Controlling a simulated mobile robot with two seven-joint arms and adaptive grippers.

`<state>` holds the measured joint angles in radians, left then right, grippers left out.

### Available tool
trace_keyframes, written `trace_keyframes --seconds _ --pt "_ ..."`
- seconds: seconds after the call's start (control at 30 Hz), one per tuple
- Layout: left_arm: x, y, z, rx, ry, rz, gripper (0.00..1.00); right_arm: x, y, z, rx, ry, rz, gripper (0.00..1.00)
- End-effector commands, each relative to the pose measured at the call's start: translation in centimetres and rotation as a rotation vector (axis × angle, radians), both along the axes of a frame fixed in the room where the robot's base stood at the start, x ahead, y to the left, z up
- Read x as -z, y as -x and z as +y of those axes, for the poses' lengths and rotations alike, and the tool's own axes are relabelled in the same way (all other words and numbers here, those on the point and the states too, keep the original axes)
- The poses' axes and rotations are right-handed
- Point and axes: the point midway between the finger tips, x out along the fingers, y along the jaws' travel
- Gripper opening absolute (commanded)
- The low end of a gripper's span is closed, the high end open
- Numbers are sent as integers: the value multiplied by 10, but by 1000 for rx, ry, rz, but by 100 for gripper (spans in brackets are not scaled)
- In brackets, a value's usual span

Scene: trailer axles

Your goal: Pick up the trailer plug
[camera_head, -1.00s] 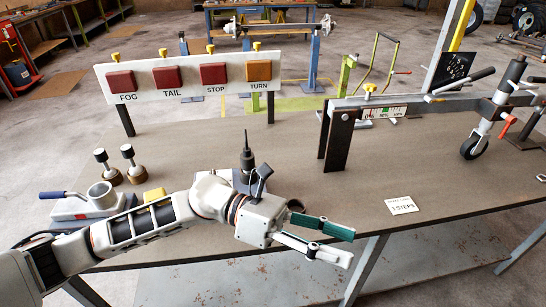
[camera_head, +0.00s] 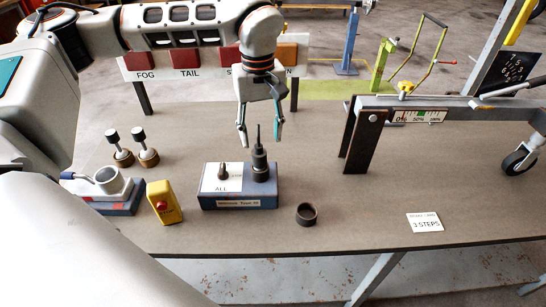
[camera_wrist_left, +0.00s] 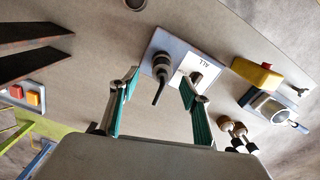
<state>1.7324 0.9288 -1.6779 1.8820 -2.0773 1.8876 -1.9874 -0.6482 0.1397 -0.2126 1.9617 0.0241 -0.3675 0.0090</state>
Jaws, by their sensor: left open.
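The trailer plug, which I take to be the black cylinder with a thin upright stem (camera_head: 259,165), stands on the right end of a blue box (camera_head: 210,198). My left gripper (camera_head: 259,143) points down above it, open and empty, with its teal-padded fingers on either side of the stem. In the left wrist view the plug (camera_wrist_left: 161,66) shows between the fingertips (camera_wrist_left: 160,79), with a gap on each side. I cannot tell whether the fingers are level with its body. My right gripper is not in view.
A yellow switch box (camera_head: 163,202) and a grey socket on a blue base (camera_head: 112,185) stand left of the box. A dark ring (camera_head: 306,214) lies to its right. The lamp board (camera_head: 212,62) stands behind. A steel frame (camera_head: 362,136) is at right.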

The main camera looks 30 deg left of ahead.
Motion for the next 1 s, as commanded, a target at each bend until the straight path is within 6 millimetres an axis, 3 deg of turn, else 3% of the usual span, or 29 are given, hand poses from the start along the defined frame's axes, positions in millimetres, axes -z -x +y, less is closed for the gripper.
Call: trace_keyframes --seconds 0.37,0.63,0.97,1.0 --pt "33 1 5 -2 -8 1 47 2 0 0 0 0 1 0" --pt "69 2 8 -2 -7 0 47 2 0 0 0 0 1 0" --pt "76 2 7 -1 -6 -2 47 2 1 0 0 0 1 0" --pt "76 2 7 -1 -6 -2 39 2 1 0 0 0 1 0"
